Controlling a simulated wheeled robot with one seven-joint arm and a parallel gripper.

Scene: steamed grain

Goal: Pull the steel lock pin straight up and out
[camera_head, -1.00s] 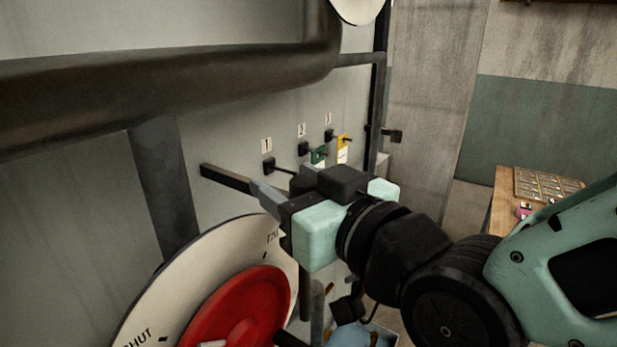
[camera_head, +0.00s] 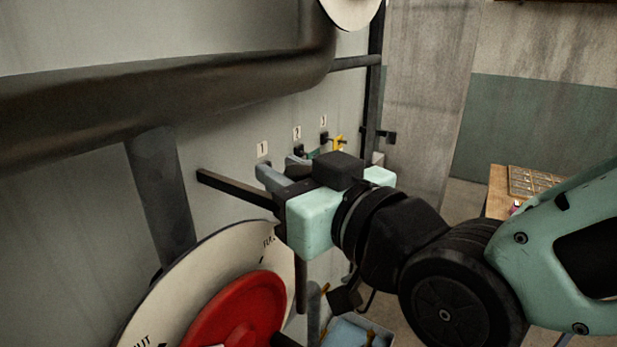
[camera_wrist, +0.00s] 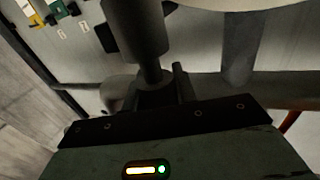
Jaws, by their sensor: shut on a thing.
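My gripper (camera_head: 278,172) is shut in front of the grey wall, above and right of the red handwheel (camera_head: 237,312). In the wrist view its fingers (camera_wrist: 158,92) close around the narrow neck of a dark cylindrical rod, which I take to be the steel lock pin (camera_wrist: 137,28). The rod's thicker shaft hangs down below my gripper and shows in the head view as a dark upright rod (camera_head: 301,288). I cannot tell whether its lower end is clear of its seat.
A dark flat bar (camera_head: 232,188) sticks out beside my gripper. The white dial (camera_head: 180,283) lies behind the wheel. A thick pipe (camera_head: 170,85) crosses above. Hooks with numbered labels (camera_head: 297,133) and a yellow tag (camera_head: 339,143) are behind. A blue tray (camera_head: 345,335) is below; a wooden table (camera_head: 497,195) stands right.

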